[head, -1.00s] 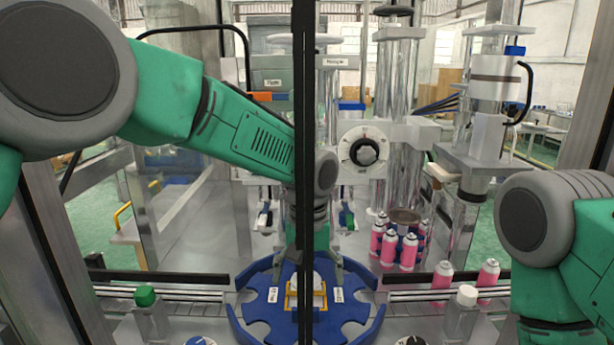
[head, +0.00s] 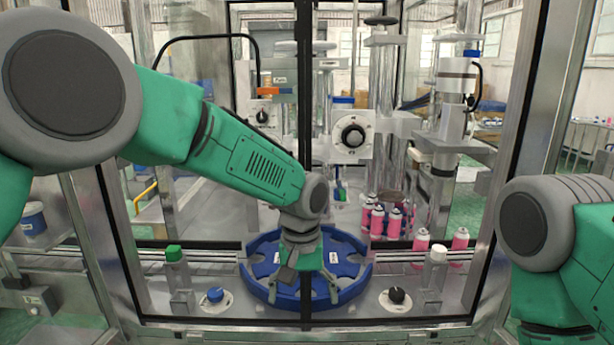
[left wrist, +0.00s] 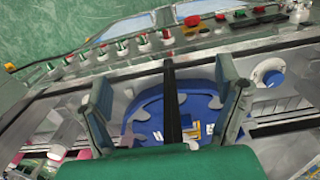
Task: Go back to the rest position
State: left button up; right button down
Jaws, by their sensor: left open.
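My left gripper (head: 303,288) points down in front of the blue star wheel (head: 365,272) in the head view. Its fingers are spread with nothing between them. In the left wrist view the open left gripper (left wrist: 164,92) has one finger at each side of a dark upright door bar, with the blue star wheel (left wrist: 150,112) beyond. A small yellow part (left wrist: 210,129) shows on the wheel there. My right arm shows only at the right edge of the head view; its gripper is out of frame.
The machine's glass front has a dark centre bar (head: 306,90) close to my left arm. Pink cans (head: 377,222) stand inside at the right. A green-capped post (head: 174,254), white-capped post (head: 438,255), blue knob (head: 215,294) and black knob (head: 397,294) line the front.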

pick_arm(q)
jog(key=s+a+f+b, duration=0.3)
jog(key=s+f, duration=0.1)
jog(key=f, duration=0.5)
jog(key=s+a+f+h+b, duration=0.1)
jog(key=s+a+f+b, duration=0.2)
jog(key=f, duration=0.7)
jog(key=s+a+f+b, duration=0.2)
jog(key=s+a+f, duration=0.2)
jog(key=f, duration=0.5)
jog(key=s+a+f+b, duration=0.4)
jog(key=s+a+f, duration=0.3)
jog(key=s, duration=0.4)
jog(key=s+a+f+y+b, duration=0.1)
jog(key=s+a+f+b, duration=0.3)
jog(key=s+a+f, duration=0.3)
jog(key=s+a, duration=0.2)
jog(key=s, duration=0.1)
jog(key=shift+s+a+b, duration=0.35)
jog(key=shift+s+b, duration=0.05)
